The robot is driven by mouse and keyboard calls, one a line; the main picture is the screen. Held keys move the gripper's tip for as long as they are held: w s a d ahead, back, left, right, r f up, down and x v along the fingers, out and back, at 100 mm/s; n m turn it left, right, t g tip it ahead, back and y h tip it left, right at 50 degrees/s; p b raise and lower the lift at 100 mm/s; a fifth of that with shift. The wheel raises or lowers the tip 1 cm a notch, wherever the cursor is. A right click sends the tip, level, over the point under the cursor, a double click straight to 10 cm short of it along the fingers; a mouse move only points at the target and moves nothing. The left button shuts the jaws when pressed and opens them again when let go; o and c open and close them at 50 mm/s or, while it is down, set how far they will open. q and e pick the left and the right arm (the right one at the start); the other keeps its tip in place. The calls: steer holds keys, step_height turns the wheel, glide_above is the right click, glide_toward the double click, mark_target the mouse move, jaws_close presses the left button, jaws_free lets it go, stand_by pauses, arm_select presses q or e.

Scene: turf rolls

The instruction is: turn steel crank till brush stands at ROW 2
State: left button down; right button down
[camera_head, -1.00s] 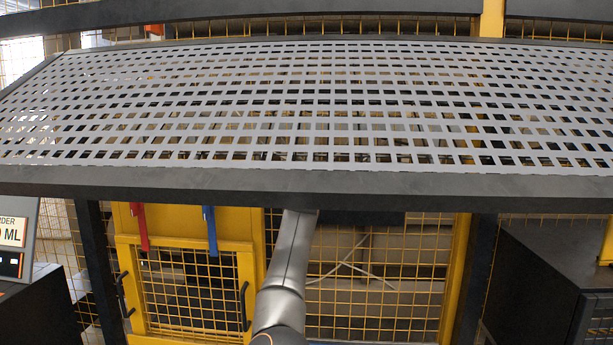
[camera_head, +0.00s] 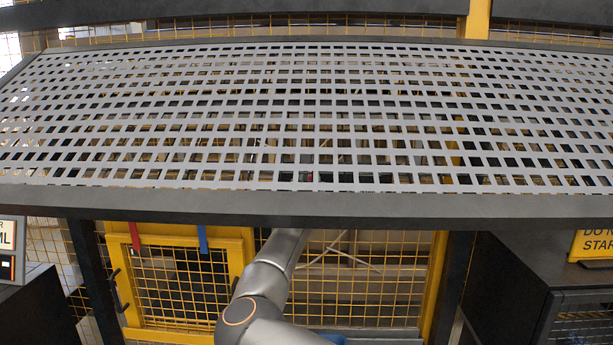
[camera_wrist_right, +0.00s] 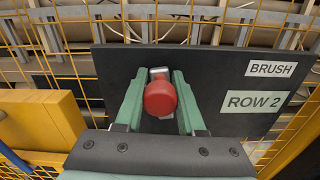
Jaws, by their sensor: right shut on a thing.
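In the right wrist view, a red knob (camera_wrist_right: 160,97) sits between the green fingers of my right gripper (camera_wrist_right: 161,104), which is shut on it. A bit of pale steel crank (camera_wrist_right: 159,73) shows just behind the knob, and the rest of the crank is hidden. Behind it stands a dark panel (camera_wrist_right: 226,73) with a white BRUSH label (camera_wrist_right: 271,69) and a pale green ROW 2 label (camera_wrist_right: 254,102). I cannot make out the brush itself. In the head view my right arm reaches under the perforated table, which hides its gripper. My left gripper is not in view.
The perforated grey table top (camera_head: 300,205) spans the head view above my arm. A yellow-framed mesh door (camera_head: 180,285) with red and blue straps is below left. Dark cabinets stand at the lower left and right (camera_head: 515,275). Yellow mesh surrounds the panel.

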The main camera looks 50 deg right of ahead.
steer(key=shift+s+d+f, duration=0.1)
steer(key=shift+s+d, duration=0.1)
steer(key=shift+s, duration=0.05)
steer(key=c, duration=0.5)
jaws_free()
steer(key=shift+w, duration=0.1)
steer(key=shift+a, duration=0.1)
steer(key=shift+s+a, duration=0.25)
steer(key=shift+a, duration=0.1)
steer(key=b+v, duration=0.1)
steer(key=v, duration=1)
steer(key=shift+s+a, duration=0.2)
steer(key=shift+s, duration=0.05)
